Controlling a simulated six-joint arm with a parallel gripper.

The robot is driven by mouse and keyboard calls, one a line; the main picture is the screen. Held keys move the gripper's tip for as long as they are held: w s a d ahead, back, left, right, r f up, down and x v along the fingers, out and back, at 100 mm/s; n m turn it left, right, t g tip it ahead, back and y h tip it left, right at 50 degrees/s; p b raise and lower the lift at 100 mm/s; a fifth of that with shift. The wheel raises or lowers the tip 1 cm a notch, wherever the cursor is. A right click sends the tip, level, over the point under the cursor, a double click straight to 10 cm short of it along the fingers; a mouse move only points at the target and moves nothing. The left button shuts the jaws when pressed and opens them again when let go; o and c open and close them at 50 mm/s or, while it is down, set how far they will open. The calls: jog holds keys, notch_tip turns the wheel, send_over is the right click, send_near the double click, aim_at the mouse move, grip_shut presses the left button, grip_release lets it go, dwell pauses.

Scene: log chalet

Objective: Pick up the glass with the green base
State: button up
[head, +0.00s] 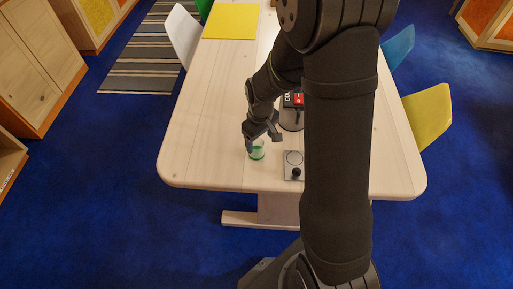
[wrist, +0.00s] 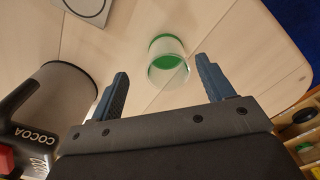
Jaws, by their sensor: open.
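The glass with the green base (head: 257,150) stands on the pale wooden table (head: 215,105), near its front edge, left of my arm in the head view. In the wrist view the clear glass (wrist: 167,64) shows its green base and lies just beyond the fingertips, about midway between them. My gripper (head: 262,133) is open and empty, close to the glass and slightly above or behind it. In the wrist view my gripper (wrist: 162,78) has its two blue-grey fingers spread wide, and neither visibly touches the glass.
A grey device with a round dial and black knob (head: 294,165) sits right of the glass. A dark item marked COCOA (wrist: 30,125) stands on a round grey base (wrist: 62,95) near the left finger. A yellow mat (head: 230,21) lies at the far end. The table's left side is clear.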

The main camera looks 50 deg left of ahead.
aim_at(256, 143)
jog(key=f, duration=0.3)
jog(key=a+f, duration=0.1)
jog(key=shift+s+f, duration=0.4)
jog(key=shift+f, duration=0.6)
jog(key=c, duration=1.1)
